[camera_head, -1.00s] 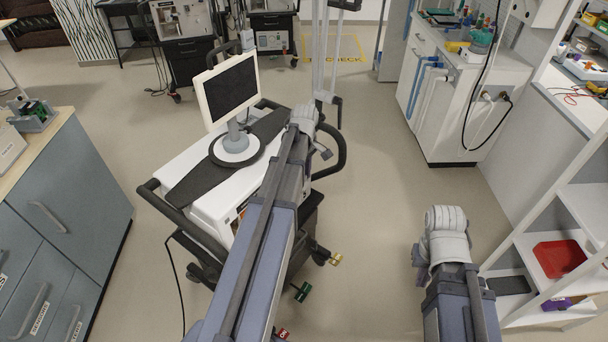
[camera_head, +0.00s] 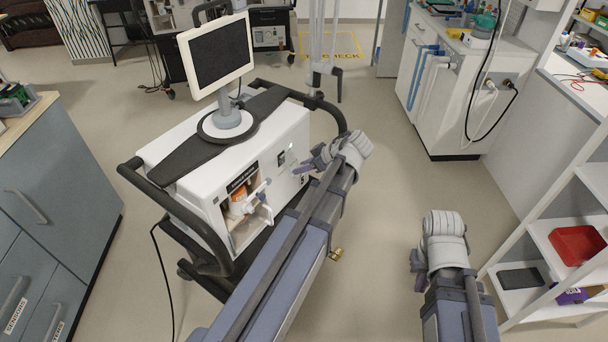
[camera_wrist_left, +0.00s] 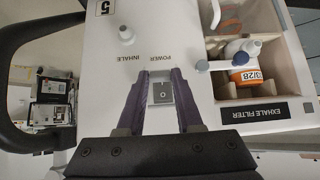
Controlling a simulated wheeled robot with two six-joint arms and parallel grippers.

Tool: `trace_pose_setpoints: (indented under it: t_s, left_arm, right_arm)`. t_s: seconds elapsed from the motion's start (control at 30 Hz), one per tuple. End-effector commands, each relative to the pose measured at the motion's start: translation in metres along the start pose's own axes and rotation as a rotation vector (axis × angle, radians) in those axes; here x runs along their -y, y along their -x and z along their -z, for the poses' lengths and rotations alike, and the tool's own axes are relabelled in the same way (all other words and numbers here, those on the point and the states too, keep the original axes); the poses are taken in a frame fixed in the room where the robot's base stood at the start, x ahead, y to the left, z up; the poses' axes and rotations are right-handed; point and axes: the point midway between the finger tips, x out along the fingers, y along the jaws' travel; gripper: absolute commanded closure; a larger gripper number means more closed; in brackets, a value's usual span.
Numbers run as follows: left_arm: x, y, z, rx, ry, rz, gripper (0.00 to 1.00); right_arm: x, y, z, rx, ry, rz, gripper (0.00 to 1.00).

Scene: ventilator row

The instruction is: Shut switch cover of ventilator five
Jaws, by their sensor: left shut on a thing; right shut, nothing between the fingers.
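The ventilator (camera_head: 190,150) is white with a black top band and a screen (camera_head: 219,55); the left wrist view shows a "5" label (camera_wrist_left: 104,8) on it. That view is upside down. My left gripper (camera_head: 312,161) is at its front face. In the left wrist view its purple fingers (camera_wrist_left: 162,95) straddle a small grey square piece (camera_wrist_left: 162,92) with a round mark, below the "POWER" lettering, and are shut on it. I cannot tell whether this piece is the cover or the switch.
An open "EXHALE FILTER" compartment (camera_head: 228,213) holds a white and orange filter (camera_head: 238,204); it also shows in the left wrist view (camera_wrist_left: 240,60). Dark handrails (camera_head: 180,217) surround the ventilator. A grey cabinet (camera_head: 65,190) stands left, a white shelf (camera_head: 555,190) right.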

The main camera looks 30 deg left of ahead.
Motion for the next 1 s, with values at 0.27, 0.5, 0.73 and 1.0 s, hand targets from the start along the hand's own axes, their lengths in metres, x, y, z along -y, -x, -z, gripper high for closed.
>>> trace_pose_setpoints:
  t_s: [0.27,0.5,0.73,1.0]
  left_arm:
    - [0.000,-0.026,-0.017,-0.263,0.000,-0.001,1.00]
    - [0.000,-0.039,-0.018,-0.465,0.001,0.000,1.00]
    - [0.000,-0.046,-0.015,-0.609,0.001,0.001,1.00]
    - [0.000,-0.049,-0.011,-0.704,0.001,0.000,1.00]
  right_arm:
    - [0.007,-0.076,0.004,0.000,0.001,0.000,1.00]
    - [0.012,-0.126,0.007,0.000,0.001,0.000,1.00]
    - [0.015,-0.160,0.009,0.000,0.001,0.000,1.00]
    - [0.017,-0.179,0.011,0.000,0.001,-0.001,1.00]
